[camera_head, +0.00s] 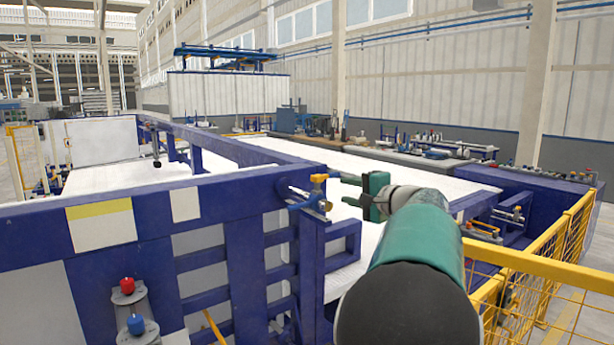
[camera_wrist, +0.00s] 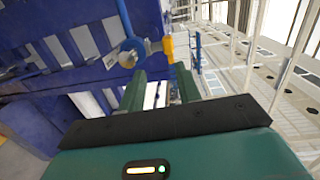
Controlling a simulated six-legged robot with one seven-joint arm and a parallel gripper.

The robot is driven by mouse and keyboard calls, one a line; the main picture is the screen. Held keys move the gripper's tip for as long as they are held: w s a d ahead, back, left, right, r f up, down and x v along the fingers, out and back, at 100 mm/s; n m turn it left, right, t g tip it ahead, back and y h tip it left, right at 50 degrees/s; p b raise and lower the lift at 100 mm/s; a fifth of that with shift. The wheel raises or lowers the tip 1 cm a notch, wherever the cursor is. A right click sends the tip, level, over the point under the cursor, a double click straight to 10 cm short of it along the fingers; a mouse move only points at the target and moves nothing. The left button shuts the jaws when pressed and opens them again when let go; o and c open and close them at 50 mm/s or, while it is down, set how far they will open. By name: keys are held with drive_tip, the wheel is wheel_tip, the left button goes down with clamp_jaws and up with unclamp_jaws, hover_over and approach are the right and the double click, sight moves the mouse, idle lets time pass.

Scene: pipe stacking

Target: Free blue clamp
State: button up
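The blue clamp (camera_head: 306,203) is mounted at the corner of the dark blue frame in the head view, with a yellow-orange piece (camera_head: 319,178) just above it. In the wrist view the clamp's blue lever (camera_wrist: 126,20) rises beside a round metal part, and the yellow-orange piece (camera_wrist: 168,46) is near the right fingertip. My gripper (camera_head: 347,190) is just right of the clamp in the head view, its fingers pointing left toward it. In the wrist view my gripper (camera_wrist: 160,73) is open, with a gap between its green fingers and nothing held. Contact cannot be told.
The blue frame (camera_head: 150,215) fills the left and centre. Red and blue knobs (camera_head: 130,305) stand at its lower left. A yellow mesh fence (camera_head: 545,270) is at the right. White flat surfaces (camera_head: 400,175) lie behind the frame.

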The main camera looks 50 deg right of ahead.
sight(334, 176)
drive_tip(key=s+d+m+h, duration=0.1)
drive_tip(key=s+d, duration=0.1)
drive_tip(key=d, duration=0.2)
drive_tip(key=shift+t, duration=0.3)
drive_tip(key=x, duration=1.3)
drive_tip(key=shift+w+d+r, duration=0.15)
drive_tip(key=shift+d+r, duration=0.05)
drive_tip(key=shift+r, duration=0.2)
clamp_jaws()
